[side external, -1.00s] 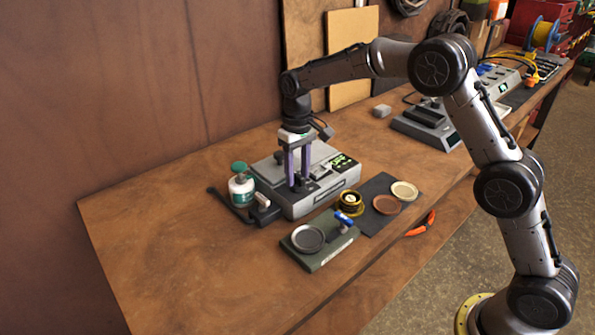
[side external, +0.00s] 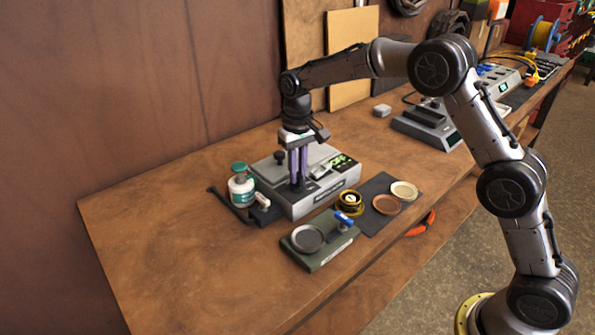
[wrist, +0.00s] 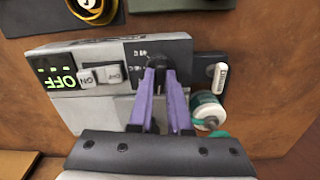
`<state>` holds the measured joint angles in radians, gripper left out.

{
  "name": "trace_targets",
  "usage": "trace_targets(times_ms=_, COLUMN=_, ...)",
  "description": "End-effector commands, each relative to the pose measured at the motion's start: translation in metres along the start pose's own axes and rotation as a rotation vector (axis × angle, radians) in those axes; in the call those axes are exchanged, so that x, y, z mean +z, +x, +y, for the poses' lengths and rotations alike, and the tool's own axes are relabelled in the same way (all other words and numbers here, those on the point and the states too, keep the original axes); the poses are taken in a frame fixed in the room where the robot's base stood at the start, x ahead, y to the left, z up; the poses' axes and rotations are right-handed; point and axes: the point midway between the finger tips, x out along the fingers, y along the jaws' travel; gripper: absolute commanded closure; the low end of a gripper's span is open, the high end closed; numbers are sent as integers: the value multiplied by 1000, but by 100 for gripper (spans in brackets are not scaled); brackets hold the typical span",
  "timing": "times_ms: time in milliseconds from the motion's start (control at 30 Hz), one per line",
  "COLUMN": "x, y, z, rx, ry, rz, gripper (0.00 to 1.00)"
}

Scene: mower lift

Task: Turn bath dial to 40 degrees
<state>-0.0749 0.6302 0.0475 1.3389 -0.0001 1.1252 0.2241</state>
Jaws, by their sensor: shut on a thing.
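The bath is a grey box (side external: 325,200) on the bench, with a lit green display (side external: 343,162) on top. In the wrist view my gripper (wrist: 160,68) is at the dark dial panel (wrist: 140,48) with white markings. It is shut on the dial, which the fingertips mostly hide, so I cannot read its setting.
A white bottle with a green cap (side external: 241,187) stands close left of the bath. A green-grey device with a round plate (side external: 320,256) sits in front. A dark mat (side external: 378,222) holds small round dishes. The bench's left part is clear.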

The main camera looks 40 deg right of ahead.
Motion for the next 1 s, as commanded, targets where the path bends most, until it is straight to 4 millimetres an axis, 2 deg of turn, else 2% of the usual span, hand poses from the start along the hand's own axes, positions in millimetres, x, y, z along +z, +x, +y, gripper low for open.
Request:
trace_targets(times_ms=600, x=0, y=-1, z=0, rx=-1, ry=486, rz=1, gripper=100)
trace_targets(times_ms=1000, x=0, y=-1, z=0, rx=-1, ry=627, rz=1, gripper=100)
